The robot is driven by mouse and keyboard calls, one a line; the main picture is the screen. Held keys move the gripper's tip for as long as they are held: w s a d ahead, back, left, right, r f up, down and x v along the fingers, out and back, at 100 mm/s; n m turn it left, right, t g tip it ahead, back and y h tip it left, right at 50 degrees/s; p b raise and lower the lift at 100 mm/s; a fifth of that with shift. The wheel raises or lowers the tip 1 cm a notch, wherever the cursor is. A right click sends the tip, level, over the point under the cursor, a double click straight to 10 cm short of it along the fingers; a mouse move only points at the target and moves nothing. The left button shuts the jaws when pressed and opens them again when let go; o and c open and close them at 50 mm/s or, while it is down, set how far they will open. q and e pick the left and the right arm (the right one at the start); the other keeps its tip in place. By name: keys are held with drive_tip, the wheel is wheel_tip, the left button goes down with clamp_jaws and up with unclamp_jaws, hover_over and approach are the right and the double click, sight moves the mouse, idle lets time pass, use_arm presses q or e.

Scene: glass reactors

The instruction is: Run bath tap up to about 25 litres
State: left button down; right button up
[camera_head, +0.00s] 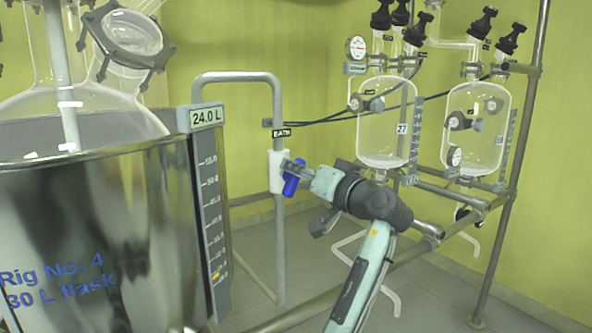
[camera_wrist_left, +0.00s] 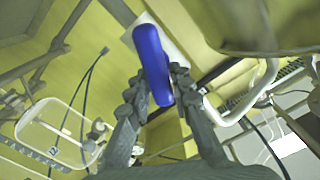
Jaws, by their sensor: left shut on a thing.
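The bath tap has a white body (camera_head: 276,171) on a grey pipe, under a label reading BATH. Its blue handle (camera_head: 291,184) is tilted; it also shows in the left wrist view (camera_wrist_left: 152,55). My left gripper (camera_head: 301,168) is shut on the blue handle, with one finger on each side of it in the wrist view. The steel bath (camera_head: 110,225) stands at the left, and its display (camera_head: 207,117) reads 24.0 L. A graduated scale (camera_head: 209,215) runs down its side, with an orange mark low on it. My right gripper is not in view.
The grey spout pipe (camera_head: 237,77) bends over toward the bath. A large glass flask (camera_head: 85,100) sits in the bath. Two glass vessels, the left one (camera_head: 387,125) and the right one (camera_head: 475,130), hang on a metal frame (camera_head: 520,140) with hoses, behind my left arm.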

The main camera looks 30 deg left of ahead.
use_arm(q)
drive_tip(key=shift+w+d+f+m, duration=0.1)
drive_tip(key=shift+f+m, duration=0.15)
drive_tip(key=shift+m, duration=0.75)
drive_tip(key=m, duration=0.2)
drive_tip(key=shift+w+f+m, duration=0.15)
drive_tip(key=shift+m, duration=0.25)
drive_tip(key=shift+f+m, duration=0.1)
drive_tip(key=shift+m, duration=0.4)
drive_tip(key=shift+w+f+m, duration=0.1)
drive_tip(key=shift+f+m, duration=0.05)
drive_tip(key=shift+m, duration=0.65)
drive_tip(key=m, duration=0.4)
drive_tip(key=shift+d+f+m, duration=0.1)
drive_tip(key=shift+f+m, duration=0.25)
drive_tip(key=shift+m, duration=0.05)
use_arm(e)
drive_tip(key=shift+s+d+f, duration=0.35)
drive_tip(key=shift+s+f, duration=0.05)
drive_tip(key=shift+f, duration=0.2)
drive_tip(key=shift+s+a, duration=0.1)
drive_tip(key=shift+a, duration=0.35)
